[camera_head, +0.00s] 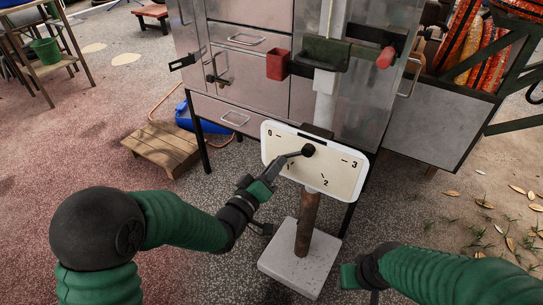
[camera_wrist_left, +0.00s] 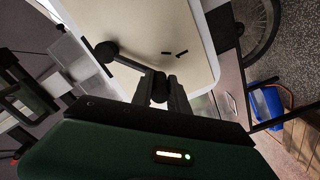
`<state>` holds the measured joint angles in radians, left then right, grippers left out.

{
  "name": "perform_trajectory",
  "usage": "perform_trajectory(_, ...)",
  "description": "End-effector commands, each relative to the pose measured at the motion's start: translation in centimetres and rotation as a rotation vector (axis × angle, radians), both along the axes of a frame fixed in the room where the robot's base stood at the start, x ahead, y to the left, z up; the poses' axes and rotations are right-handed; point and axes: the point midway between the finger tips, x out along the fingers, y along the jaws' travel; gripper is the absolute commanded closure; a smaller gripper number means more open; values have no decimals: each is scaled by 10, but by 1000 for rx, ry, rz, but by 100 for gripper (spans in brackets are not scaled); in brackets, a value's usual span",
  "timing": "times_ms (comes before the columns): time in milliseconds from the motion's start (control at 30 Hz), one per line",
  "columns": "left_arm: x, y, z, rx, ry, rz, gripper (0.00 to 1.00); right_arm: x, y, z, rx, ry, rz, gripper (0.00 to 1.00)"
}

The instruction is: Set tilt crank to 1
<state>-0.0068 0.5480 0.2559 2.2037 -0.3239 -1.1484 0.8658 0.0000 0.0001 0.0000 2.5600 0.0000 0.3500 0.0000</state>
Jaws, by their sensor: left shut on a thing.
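The tilt crank (camera_head: 292,156) is a dark lever on a white-rimmed cream dial plate (camera_head: 340,172) marked 0 to 3. It points down-left from its round black pivot, just on the 0 side of the partly covered 1 mark. My left gripper (camera_head: 262,184) is shut on the crank's outer end. In the left wrist view the crank's dark knob (camera_wrist_left: 160,86) sits between the fingers, and a digit and tick lie beside the lever. My right gripper (camera_head: 352,277) is low at the right, apart from the dial; its fingers are not clear.
The dial stands on a rusty post (camera_head: 307,222) in a pale square base (camera_head: 300,262). A wooden pallet (camera_head: 162,148) lies left.

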Motion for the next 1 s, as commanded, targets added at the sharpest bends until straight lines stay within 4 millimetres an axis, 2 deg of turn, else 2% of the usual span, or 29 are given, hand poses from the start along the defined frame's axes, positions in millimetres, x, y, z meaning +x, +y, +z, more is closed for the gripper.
perform_trajectory(200,-5,-8,-13,-147,93,3,100,0,0,9,0,0,0,55)
perform_trajectory(500,-11,-18,-22,-280,170,2,100,0,0,15,0,0,0,55)
perform_trajectory(1000,-13,-21,-26,-324,198,2,100,0,0,16,0,0,0,55)
